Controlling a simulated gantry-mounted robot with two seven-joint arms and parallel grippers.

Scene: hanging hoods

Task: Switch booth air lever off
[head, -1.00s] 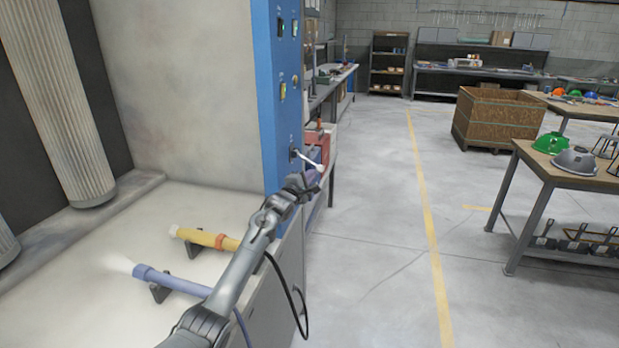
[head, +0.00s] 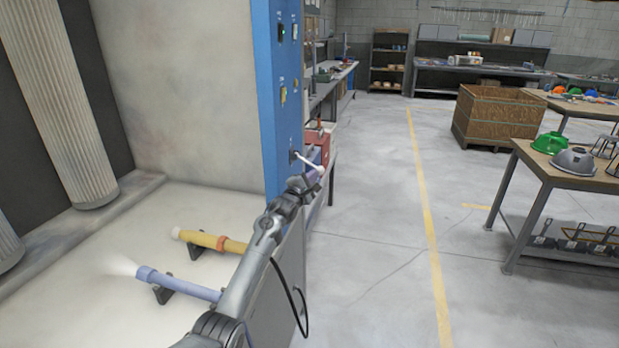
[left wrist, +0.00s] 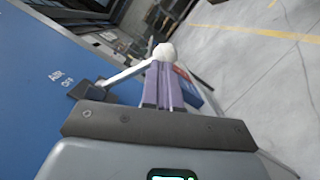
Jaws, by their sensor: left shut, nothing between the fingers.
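The air lever (head: 307,160) is a thin white rod with a round white knob, sticking out from the blue panel (head: 274,165). In the left wrist view the lever (left wrist: 128,73) runs from a dark pivot by a label reading "AIR" and "OFF" to the white knob (left wrist: 165,52). My left gripper (head: 316,176) is shut and empty. Its purple fingers (left wrist: 164,88) lie together with their tips right at the knob; I cannot tell whether they touch it. My right gripper is not in view.
Left of the panel is a pale booth with a yellow nozzle (head: 210,240) and a blue nozzle (head: 178,284) on its floor. A red box (head: 314,150) stands behind the lever. The aisle to the right is clear; a table (head: 560,170) with hoods stands there.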

